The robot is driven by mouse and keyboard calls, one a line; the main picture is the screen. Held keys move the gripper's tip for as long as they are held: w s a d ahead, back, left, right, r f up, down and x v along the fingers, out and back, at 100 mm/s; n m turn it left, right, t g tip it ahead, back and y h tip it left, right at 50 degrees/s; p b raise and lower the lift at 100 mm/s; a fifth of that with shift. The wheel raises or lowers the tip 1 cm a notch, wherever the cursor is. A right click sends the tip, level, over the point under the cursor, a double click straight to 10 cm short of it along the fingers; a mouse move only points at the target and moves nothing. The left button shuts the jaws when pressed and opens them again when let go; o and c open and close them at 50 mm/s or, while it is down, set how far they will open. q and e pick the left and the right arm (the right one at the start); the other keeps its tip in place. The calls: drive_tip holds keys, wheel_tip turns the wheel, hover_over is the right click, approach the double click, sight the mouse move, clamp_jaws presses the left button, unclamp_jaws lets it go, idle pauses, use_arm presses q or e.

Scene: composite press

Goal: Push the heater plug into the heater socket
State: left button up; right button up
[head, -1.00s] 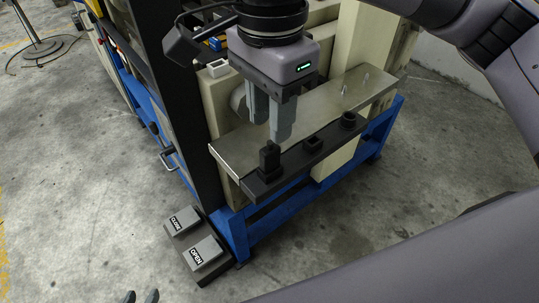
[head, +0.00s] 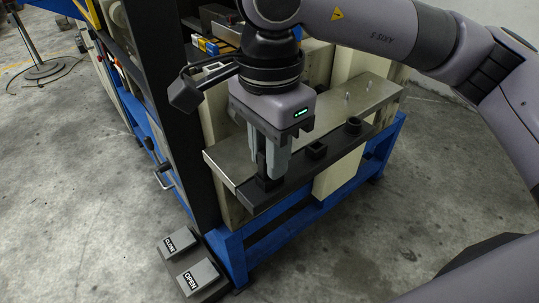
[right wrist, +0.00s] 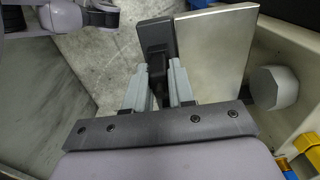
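A small black upright block, probably the heater plug (right wrist: 157,72), stands at the near left end of a black strip (head: 290,178) along the steel plate's edge. My right gripper (head: 269,172) points down over it. Its two grey fingers stand on either side of the block, also in the right wrist view (right wrist: 158,75). The fingers look apart, with little space beside the block; firm contact is not clear. The strip also carries a square black socket (head: 316,150) and a round black one (head: 353,126). Which is the heater socket cannot be told. My left gripper is out of view.
The steel plate (head: 330,117) has thin upright pins at its far end. A dark post (head: 172,110) rises left of the gripper. A blue frame (head: 300,207) lies below. Pedals marked CLOSE (head: 177,241) and OPEN (head: 199,277) sit on the floor.

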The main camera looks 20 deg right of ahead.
clamp_jaws()
drive_tip(key=shift+r, duration=0.1)
drive_tip(key=shift+r+p, duration=1.6)
drive_tip(key=shift+r, duration=0.85)
drive_tip(key=shift+c, duration=0.2)
unclamp_jaws()
clamp_jaws()
